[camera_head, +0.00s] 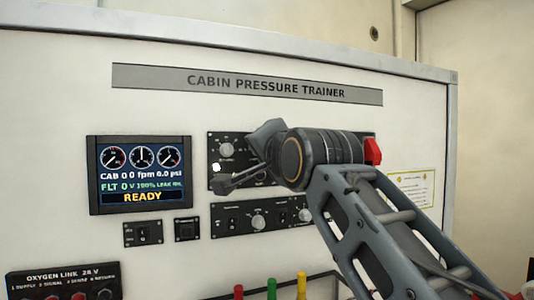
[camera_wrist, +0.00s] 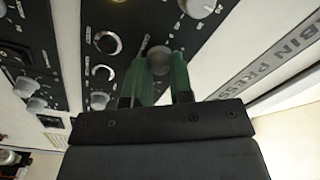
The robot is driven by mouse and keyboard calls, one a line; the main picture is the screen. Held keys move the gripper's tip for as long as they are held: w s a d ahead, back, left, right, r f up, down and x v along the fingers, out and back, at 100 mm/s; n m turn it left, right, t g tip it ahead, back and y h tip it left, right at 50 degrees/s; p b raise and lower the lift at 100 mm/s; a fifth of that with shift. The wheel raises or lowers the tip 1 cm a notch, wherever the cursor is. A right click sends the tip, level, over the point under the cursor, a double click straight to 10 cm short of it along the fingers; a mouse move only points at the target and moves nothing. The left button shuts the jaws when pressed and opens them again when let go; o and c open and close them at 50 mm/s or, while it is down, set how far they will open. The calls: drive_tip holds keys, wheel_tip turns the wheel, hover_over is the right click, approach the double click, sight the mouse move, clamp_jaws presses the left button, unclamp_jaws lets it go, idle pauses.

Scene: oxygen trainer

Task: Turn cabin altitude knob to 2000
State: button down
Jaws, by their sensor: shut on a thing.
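In the wrist view, the two green fingertips of my gripper (camera_wrist: 160,74) are closed on opposite sides of a round grey knob (camera_wrist: 158,58) on the black panel. In the head view my gripper (camera_head: 248,164) is at the upper black control panel (camera_head: 214,182) and covers much of it, including the held knob. The labels by the held knob are too small or hidden to read, so its setting cannot be told. A display (camera_head: 140,174) at left reads CAB 0, 0 fpm, 0.0 psi, FLT 0 and READY.
Another knob (camera_head: 227,149) shows left of my gripper. A lower panel (camera_head: 240,232) holds more knobs, and a red guard (camera_head: 373,151) sits to the right. Several neighbouring knobs and switches, including a grey knob (camera_wrist: 199,6), stand close by in the wrist view.

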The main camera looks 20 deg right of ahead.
idle(0.3)
drive_tip(key=c, duration=1)
unclamp_jaws()
drive_tip(key=s+b, duration=0.4)
drive_tip(key=s, duration=0.9)
drive_tip(key=shift+s+d+f, duration=0.15)
drive_tip(key=shift+s+f, duration=0.05)
drive_tip(key=shift+s, duration=0.2)
